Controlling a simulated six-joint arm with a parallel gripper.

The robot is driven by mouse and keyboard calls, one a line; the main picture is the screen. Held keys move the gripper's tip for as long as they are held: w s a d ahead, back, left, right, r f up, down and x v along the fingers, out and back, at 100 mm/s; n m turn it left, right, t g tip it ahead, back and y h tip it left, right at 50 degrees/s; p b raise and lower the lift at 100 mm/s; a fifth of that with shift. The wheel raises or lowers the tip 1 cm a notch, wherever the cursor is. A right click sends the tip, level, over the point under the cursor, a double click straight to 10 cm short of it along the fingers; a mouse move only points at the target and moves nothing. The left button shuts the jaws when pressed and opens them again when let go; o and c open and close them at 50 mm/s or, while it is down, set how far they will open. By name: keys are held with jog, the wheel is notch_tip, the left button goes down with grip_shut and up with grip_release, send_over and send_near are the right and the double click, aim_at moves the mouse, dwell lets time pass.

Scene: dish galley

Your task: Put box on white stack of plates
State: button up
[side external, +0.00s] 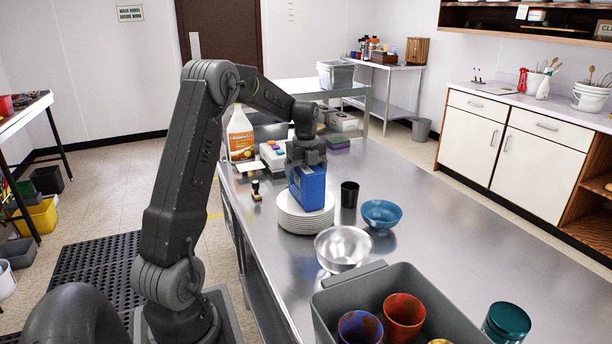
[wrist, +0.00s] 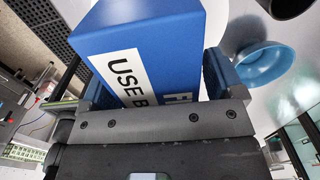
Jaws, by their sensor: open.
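The blue box (side external: 308,188) stands on the white stack of plates (side external: 300,221) in the side view, roughly upright. In the wrist view the box (wrist: 150,40) shows large, with a white label, between my two fingers. My gripper (side external: 306,163) is at the top of the box, pointing down, with its fingers on either side. In the wrist view my gripper (wrist: 160,88) is open around the box. The box's underside and the middle of the top plate are hidden.
A black cup (side external: 349,194), a blue bowl (side external: 381,214) and a metal bowl (side external: 343,247) stand right of the plates. A grey bin (side external: 345,296) with several cups is in front. A stamp (side external: 256,190) and a large jug (side external: 240,135) are to the left.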

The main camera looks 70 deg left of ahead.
notch_tip(320, 180, up, 11)
jog(key=shift+r, duration=0.15)
jog(key=shift+d+r, duration=0.2)
jog(key=shift+r, duration=0.1)
jog(key=s+d+r+n+t, duration=0.1)
jog(key=s+d+n, duration=0.15)
jog(key=d, duration=0.45)
jog(key=s+d+r+n+t+y, duration=0.1)
jog(key=d+n, duration=0.2)
jog(key=d, duration=0.4)
jog(key=s+d+r+n+t, duration=0.1)
jog(key=d+r+n, duration=0.15)
jog(key=d, duration=0.45)
jog(key=s+d+f+n+t, duration=0.1)
jog(key=s+d+f+n, duration=0.2)
jog(key=s+d+n, duration=0.2)
jog(key=s+d+f+n+t+h, duration=0.1)
jog(key=s+d+f+n, duration=0.2)
jog(key=s+d+n, duration=0.2)
jog(key=shift+s+d+f+t, duration=0.3)
jog(key=shift+s+d+f, duration=0.1)
jog(key=shift+s+d, duration=0.8)
